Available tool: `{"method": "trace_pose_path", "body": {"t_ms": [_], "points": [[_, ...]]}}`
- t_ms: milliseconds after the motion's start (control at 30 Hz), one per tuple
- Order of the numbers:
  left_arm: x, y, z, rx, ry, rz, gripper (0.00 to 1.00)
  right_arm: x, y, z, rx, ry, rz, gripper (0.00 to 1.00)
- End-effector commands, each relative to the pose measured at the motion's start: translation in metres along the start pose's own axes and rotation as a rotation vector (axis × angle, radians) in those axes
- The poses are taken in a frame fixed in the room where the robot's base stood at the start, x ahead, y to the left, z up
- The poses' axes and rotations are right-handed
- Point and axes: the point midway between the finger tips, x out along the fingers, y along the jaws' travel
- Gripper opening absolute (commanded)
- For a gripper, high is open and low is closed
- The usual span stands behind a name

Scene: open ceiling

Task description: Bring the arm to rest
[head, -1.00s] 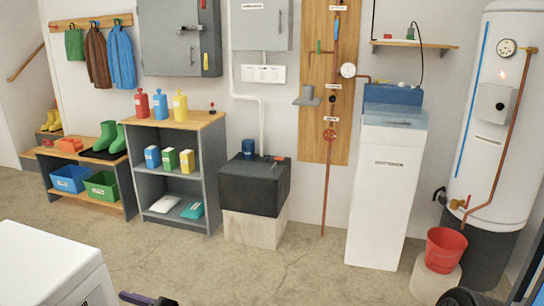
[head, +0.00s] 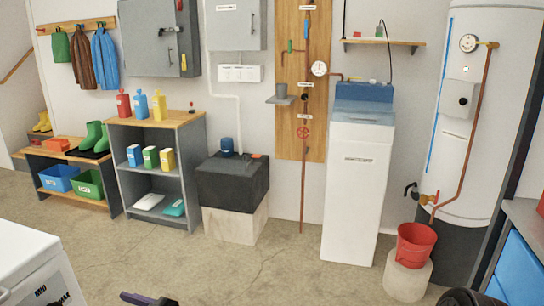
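Small dark parts of my own body show at the bottom edge of the head view, one left of the middle with a purple patch and a rounded one at the right. No gripper fingers can be made out in either place. No held object is visible.
A white appliance (head: 30,262) stands close at the lower left, and a blue-fronted cabinet (head: 518,268) at the right. A red bucket (head: 416,246) sits on a pale round block (head: 407,281) before the water heater (head: 470,170). The concrete floor (head: 250,272) in the middle is clear.

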Motion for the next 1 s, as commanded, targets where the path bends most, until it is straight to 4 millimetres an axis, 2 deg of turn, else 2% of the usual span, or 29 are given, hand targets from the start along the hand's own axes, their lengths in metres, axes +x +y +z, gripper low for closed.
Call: {"method": "trace_pose_path", "body": {"t_ms": [333,467,567,667,767,800,867,900,967,1000], "points": [[0.001,0.015,0.016,0.293,-0.045,0.083,0.61,0.0,-0.001,0.0,-0.001,0.0,-0.001,0.36],[0.0,0.017,0.045,0.49,-0.094,0.147,0.61,0.0,-0.001,0.0,0.0,0.001,-0.001,0.36],[-0.003,0.011,0.088,0.681,-0.168,0.213,0.61,0.002,0.0,-0.001,0.001,0.003,0.0,0.36],[-0.003,-0.008,0.145,0.882,-0.271,0.28,0.61,0.005,0.002,-0.002,0.003,0.004,0.001,0.36],[-0.01,-0.042,0.217,1.087,-0.414,0.368,0.61,0.01,0.005,-0.003,0.005,0.007,0.003,0.36],[-0.016,-0.058,0.246,1.162,-0.478,0.41,0.61,0.013,0.006,-0.004,0.005,0.008,0.003,0.36],[-0.029,-0.084,0.288,1.257,-0.577,0.479,0.61,0.017,0.009,-0.004,0.007,0.01,0.004,0.36],[-0.041,-0.102,0.314,1.311,-0.644,0.529,0.61,0.019,0.01,-0.005,0.008,0.011,0.005,0.36],[-0.063,-0.128,0.351,1.374,-0.746,0.613,0.61,0.024,0.012,-0.005,0.009,0.013,0.006,0.36],[-0.081,-0.144,0.373,1.405,-0.815,0.674,0.61,0.027,0.014,-0.006,0.01,0.014,0.006,0.36]]}}
